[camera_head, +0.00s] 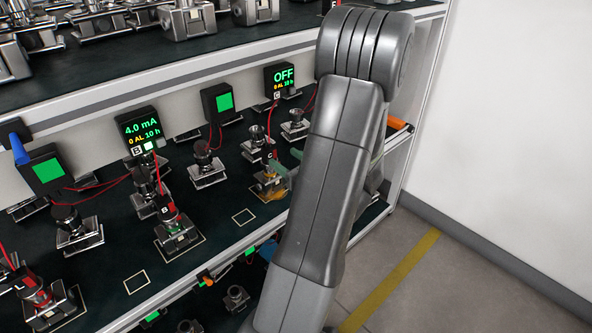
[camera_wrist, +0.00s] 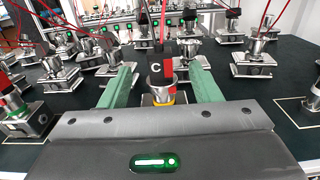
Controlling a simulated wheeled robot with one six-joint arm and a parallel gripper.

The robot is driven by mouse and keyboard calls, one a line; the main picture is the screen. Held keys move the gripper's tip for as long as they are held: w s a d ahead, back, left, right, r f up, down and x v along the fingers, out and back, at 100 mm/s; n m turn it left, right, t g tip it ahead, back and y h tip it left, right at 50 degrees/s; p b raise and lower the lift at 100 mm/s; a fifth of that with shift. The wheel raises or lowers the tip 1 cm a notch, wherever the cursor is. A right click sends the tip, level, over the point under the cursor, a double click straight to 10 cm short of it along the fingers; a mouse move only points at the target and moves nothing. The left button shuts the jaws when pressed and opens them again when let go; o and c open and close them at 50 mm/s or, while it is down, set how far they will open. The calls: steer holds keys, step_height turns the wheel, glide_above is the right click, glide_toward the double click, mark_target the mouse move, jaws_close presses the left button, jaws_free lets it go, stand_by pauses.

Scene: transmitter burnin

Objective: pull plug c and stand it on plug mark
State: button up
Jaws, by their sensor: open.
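Plug C, a red and black plug with a white letter C, shows in the wrist view (camera_wrist: 160,68) and partly in the head view (camera_head: 269,157). It stands upright on a metal transmitter with a yellow part (camera_head: 268,188). My gripper (camera_wrist: 161,78) is open, its two green fingers on either side of plug C with visible gaps. In the head view my gripper (camera_head: 284,161) is partly hidden by my arm. A small white square outline (camera_head: 243,216), seemingly the plug mark, lies bare on the dark shelf in front of that transmitter.
The C display (camera_head: 281,78) reads OFF; the B display (camera_head: 139,130) reads 4.0 mA. Plug B (camera_head: 168,210) stands on its transmitter to the left. Several other transmitters and red cables crowd the shelf. The shelf's front rail (camera_head: 215,249) runs below.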

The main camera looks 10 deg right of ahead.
mark_target(271, 149)
steer(key=b+x, duration=0.1)
steer(key=x, duration=0.9)
jaws_close()
stand_by(0.4)
